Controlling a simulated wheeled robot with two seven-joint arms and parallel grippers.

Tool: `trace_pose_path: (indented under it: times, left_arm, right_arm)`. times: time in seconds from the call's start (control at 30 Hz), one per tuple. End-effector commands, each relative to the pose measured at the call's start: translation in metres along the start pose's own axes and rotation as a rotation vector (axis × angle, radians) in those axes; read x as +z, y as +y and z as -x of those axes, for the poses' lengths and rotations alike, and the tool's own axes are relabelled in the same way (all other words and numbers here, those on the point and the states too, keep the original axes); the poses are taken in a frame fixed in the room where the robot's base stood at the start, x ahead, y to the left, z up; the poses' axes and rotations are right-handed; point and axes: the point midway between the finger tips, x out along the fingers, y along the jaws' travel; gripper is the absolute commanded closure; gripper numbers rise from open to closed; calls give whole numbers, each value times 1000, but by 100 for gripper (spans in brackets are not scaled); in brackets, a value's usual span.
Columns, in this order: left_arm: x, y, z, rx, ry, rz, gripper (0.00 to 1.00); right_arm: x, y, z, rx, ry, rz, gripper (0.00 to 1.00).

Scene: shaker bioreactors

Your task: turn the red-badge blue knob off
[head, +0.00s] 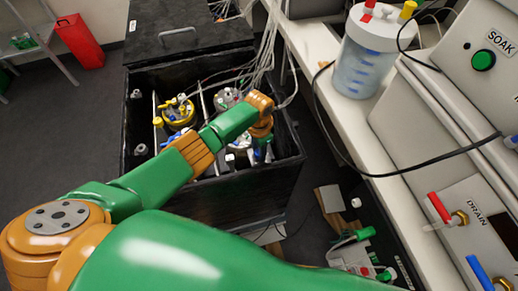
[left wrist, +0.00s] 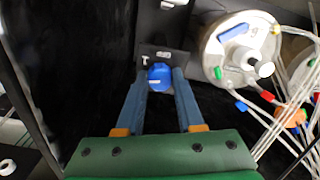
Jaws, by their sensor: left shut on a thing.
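The blue knob (left wrist: 160,76) shows in the left wrist view, on a small dark plate with white marks. The two blue-grey fingers of my left gripper (left wrist: 160,92) reach to its two sides and are shut on it. I cannot make out a red badge near it. In the head view my left gripper (head: 262,150) points down inside the black box, near its right wall. The knob is hidden there behind my orange wrist and green arm. My right gripper is in neither view.
The black open-topped box (head: 245,201) holds several vessels, one with a yellow top (head: 178,113), and many tubes. In the left wrist view a round metal-topped vessel (left wrist: 238,48) stands right of the knob. A white bench with a large bottle (head: 368,55) is at right.

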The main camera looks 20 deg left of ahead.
Motion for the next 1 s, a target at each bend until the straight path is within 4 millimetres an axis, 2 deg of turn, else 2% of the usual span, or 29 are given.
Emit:
trace_pose_path:
  times: [1.0]
  left_arm:
    - [-2,0,1,-4,5,-964,100]
  right_arm:
    - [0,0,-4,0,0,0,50]
